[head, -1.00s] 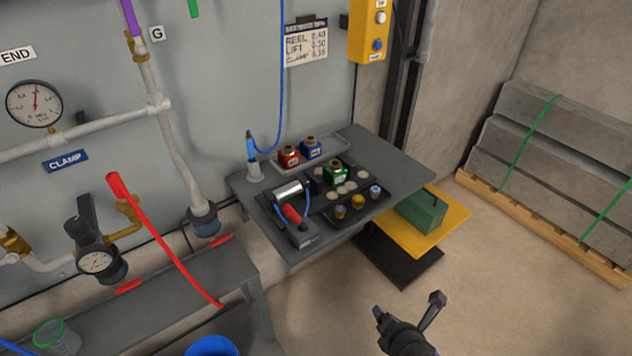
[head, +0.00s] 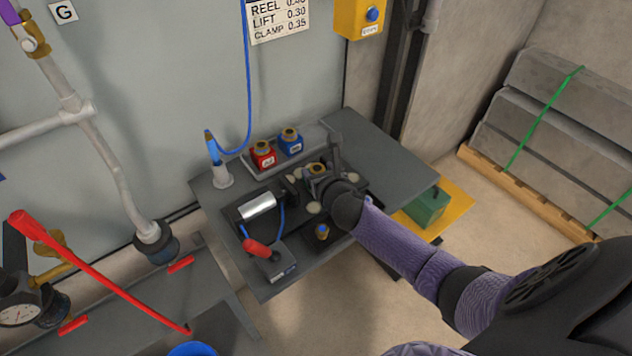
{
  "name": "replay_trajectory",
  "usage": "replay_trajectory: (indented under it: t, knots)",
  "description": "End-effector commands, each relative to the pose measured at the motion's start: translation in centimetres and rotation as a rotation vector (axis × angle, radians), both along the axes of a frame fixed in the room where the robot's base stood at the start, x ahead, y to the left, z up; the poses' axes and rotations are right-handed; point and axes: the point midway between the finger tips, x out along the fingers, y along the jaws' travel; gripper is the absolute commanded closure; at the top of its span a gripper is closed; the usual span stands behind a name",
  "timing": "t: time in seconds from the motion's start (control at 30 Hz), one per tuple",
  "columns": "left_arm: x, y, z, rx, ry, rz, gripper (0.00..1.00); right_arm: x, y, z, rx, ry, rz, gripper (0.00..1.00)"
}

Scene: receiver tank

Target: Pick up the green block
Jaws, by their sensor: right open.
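The green block (head: 317,168) stands in the dark tray (head: 352,201) on the grey table. Only its brass-coloured top shows clearly; my gripper hides most of its green body. My right gripper (head: 315,171) is open at the block, with one finger on its far right side and the other on its left. I cannot tell whether the fingers touch it. My left gripper is not in view.
A red block (head: 263,155) and a blue block (head: 291,142) stand in a tray behind. A silver cylinder (head: 257,205) and a red-handled device (head: 270,258) lie left. The table's right side (head: 390,150) is clear. A green box (head: 427,208) sits lower on a yellow platform.

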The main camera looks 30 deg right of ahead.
Motion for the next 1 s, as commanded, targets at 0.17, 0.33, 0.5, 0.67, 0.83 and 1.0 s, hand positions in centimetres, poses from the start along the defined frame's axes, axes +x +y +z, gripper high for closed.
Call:
replay_trajectory:
  t: [0.17, 0.33, 0.5, 0.67, 0.83, 1.0]
  knots:
    - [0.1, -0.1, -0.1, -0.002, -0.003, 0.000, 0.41, 0.3, -0.1, -0.1, 0.001, 0.001, 0.001, 0.34]
    - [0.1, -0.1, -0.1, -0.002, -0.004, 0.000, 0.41, 0.3, -0.1, -0.1, 0.001, 0.001, 0.000, 0.57]
    - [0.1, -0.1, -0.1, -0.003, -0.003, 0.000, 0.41, 0.3, -0.1, -0.1, 0.001, 0.001, 0.000, 0.93]
    - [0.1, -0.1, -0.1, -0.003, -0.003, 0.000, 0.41, 0.3, -0.1, -0.1, 0.001, 0.001, 0.000, 1.00]
    - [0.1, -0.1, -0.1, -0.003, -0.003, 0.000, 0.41, 0.3, -0.1, -0.1, 0.001, 0.000, 0.000, 1.00]
    - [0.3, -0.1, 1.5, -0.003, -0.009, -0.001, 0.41, 0.4, -0.2, 2.4, -0.003, -0.005, 0.001, 1.00]
